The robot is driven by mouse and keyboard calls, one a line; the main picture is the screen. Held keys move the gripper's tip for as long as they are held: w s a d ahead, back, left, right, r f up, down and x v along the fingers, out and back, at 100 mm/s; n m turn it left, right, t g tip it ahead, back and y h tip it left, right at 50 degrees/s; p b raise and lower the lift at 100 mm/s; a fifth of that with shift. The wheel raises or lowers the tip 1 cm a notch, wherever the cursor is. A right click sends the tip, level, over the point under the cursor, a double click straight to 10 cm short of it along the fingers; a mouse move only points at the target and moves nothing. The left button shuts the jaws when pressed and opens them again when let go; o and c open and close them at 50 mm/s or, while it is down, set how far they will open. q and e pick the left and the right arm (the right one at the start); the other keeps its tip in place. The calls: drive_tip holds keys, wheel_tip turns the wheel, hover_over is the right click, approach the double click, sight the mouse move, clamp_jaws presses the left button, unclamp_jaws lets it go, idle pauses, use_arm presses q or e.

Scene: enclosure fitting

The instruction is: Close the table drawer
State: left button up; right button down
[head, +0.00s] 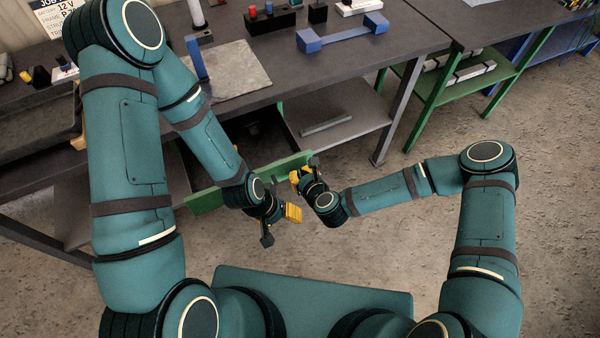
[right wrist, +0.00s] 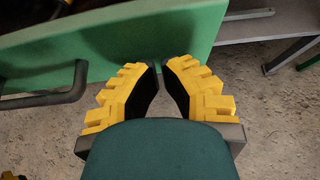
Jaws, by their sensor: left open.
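The table drawer's green front panel (head: 204,201) stands out from the dark workbench in the head view, so the drawer is open. The panel also fills the upper left of the right wrist view (right wrist: 150,35), with a dark bar handle (right wrist: 45,100) on its face. My left gripper (head: 282,226) is open and empty in front of the panel; my left forearm hides part of the panel. My right gripper (head: 297,180) is at the panel's right end. Its fingertips (right wrist: 160,68) are close together with nothing visible between them, just by the panel's lower edge; contact is unclear.
The workbench top (head: 400,38) carries a blue bracket (head: 342,35), a grey mat (head: 235,70) and small parts. A lower shelf (head: 345,125) with a metal bar (head: 327,125) lies behind the drawer's right side. Concrete floor (head: 400,265) is clear at the right.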

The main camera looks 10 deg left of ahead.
drive_tip(key=shift+w+a, duration=0.2)
drive_tip(key=shift+w, duration=0.1)
